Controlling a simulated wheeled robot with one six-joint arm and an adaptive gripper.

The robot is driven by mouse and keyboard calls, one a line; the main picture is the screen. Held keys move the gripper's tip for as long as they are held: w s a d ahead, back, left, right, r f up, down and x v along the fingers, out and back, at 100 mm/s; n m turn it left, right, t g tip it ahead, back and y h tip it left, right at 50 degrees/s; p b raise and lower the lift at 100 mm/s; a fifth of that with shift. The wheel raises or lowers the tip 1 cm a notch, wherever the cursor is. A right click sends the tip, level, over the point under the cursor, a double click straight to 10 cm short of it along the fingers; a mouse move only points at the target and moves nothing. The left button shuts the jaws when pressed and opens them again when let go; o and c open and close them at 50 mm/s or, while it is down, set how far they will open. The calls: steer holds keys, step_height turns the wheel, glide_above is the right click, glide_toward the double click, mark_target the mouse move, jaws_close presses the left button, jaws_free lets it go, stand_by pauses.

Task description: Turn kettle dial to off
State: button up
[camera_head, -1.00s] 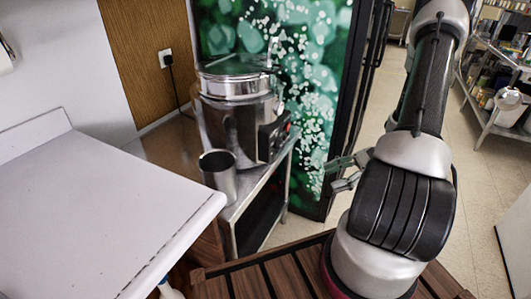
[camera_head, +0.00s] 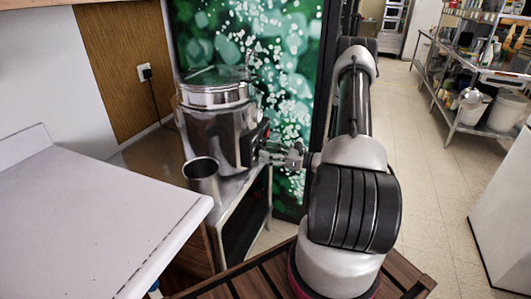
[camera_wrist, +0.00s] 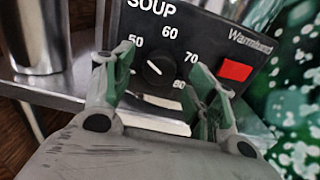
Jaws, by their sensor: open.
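The kettle (camera_head: 217,130) is a shiny steel pot with a lid, standing on a metal stand. Its black control panel is on its right side. In the wrist view the panel (camera_wrist: 190,28) reads "SOUP" with numbers 50 to 80. The black dial (camera_wrist: 157,72) has a short white mark, pointing to the upper left, between 50 and 60. My gripper (camera_head: 283,155) is right beside the panel. In the wrist view my gripper (camera_wrist: 163,76) is open, its green-padded fingers on either side of the dial. I cannot tell whether they touch it.
A red switch (camera_wrist: 236,69) is right of the dial. A steel cup (camera_head: 202,180) stands in front of the kettle. A white counter (camera_head: 90,215) fills the left. A green patterned panel (camera_head: 295,55) stands behind.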

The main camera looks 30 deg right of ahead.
steer(key=shift+w+a, duration=0.35)
steer(key=shift+w, duration=0.15)
steer(key=shift+c, duration=0.2)
steer(key=c, duration=1)
